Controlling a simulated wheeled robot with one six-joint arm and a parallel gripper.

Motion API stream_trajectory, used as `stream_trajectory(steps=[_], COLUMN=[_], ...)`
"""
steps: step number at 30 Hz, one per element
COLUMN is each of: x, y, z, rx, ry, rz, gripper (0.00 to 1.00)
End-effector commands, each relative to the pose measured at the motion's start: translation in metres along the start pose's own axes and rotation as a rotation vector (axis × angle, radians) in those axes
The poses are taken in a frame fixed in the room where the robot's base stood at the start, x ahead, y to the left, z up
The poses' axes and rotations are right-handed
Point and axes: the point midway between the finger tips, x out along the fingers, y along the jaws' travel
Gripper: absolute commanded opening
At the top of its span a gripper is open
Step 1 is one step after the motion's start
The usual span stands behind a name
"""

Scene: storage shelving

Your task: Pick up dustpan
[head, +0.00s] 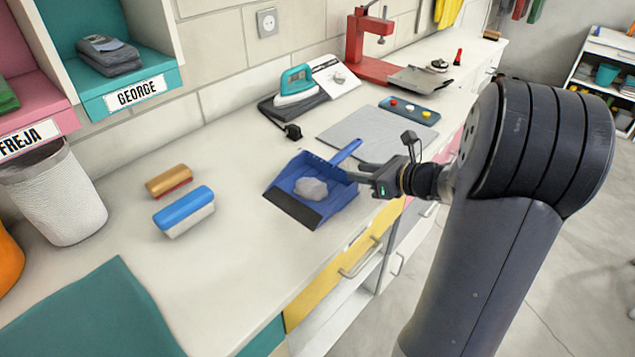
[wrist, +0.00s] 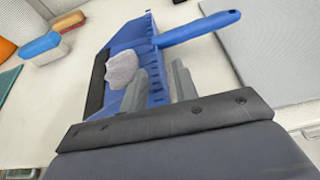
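The blue dustpan (head: 340,195) lies on the white worktop near its front edge, with its black lip toward the lower left. A grey lump (head: 311,188) sits in its pan. Its blue handle (head: 347,151) points to the upper right. My gripper (head: 364,170) is at the dustpan's right rear side, below the handle. In the wrist view, the dustpan (wrist: 128,36) fills the middle. My gripper's fingers (wrist: 166,76) look apart, with the blue toothed rear edge between them; contact cannot be told. The handle (wrist: 200,28) passes beyond the fingertips.
A blue brush (head: 184,208) and a brown one (head: 169,180) lie left of the dustpan. A grey mat (head: 370,132) and an iron (head: 295,84) are behind it. A white bin (head: 55,195) stands at the left.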

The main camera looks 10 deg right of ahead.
Motion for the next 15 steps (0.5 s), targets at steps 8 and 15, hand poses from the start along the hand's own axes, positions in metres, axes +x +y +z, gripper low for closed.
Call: stream_trajectory(steps=[8, 15], x=[0.034, 0.054], y=[0.003, 0.002], z=[-0.001, -0.001], rx=[0.000, -0.002], ry=[0.002, 0.001], rz=[0.006, 0.001], gripper=[0.28, 0.28])
